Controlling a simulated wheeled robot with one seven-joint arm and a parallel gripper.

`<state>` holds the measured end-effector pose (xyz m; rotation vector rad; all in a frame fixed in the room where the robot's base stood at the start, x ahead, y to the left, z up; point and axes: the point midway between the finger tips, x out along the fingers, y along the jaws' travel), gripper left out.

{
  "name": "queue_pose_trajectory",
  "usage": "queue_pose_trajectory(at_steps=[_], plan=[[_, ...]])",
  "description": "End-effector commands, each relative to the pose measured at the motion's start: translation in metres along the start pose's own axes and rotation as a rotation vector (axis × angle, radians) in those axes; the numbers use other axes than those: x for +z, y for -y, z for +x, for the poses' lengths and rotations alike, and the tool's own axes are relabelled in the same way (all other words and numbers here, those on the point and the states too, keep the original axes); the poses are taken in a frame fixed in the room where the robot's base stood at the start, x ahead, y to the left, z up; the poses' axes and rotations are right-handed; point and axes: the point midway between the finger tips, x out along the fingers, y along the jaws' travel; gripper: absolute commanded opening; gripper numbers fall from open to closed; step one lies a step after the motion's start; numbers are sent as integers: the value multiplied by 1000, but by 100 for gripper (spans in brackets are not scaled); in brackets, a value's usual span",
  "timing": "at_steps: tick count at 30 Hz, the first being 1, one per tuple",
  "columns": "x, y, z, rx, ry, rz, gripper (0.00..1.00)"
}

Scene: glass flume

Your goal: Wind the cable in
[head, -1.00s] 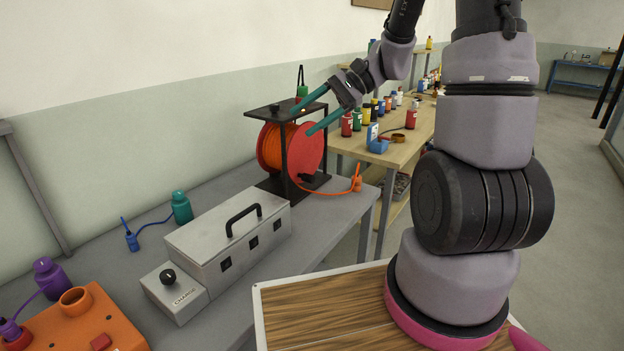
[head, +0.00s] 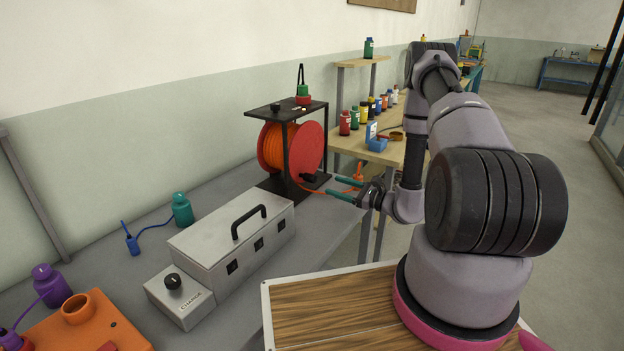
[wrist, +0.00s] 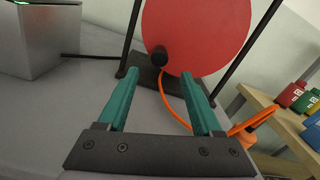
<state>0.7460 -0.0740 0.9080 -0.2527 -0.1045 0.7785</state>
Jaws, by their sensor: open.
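The cable reel has a red disc (head: 312,150) and orange cable (head: 270,147) wound on it, in a black frame (head: 284,150) on the grey bench. A black crank knob (head: 309,178) sticks out low on the disc; it also shows in the wrist view (wrist: 159,56). Loose orange cable (wrist: 170,95) runs from the reel to an orange plug (wrist: 247,130) at the bench's right side. My gripper (head: 331,185) is open and empty in front of the disc. In the wrist view the knob appears just beyond and between the teal fingertips, apart from them.
A grey metal case (head: 232,235) with a black handle stands in front of the reel, beside a knob box (head: 180,297). A wooden table (head: 372,150) with several bottles stands behind right. Small things sit on the reel frame's top.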

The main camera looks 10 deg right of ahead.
Motion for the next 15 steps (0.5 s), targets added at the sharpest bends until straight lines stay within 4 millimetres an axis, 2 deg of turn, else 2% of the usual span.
queue_pose_trajectory(at_steps=[5,15], plan=[[0,-1,21,3,2,-2,67],[1,-2,84,6,2,-3,67]])
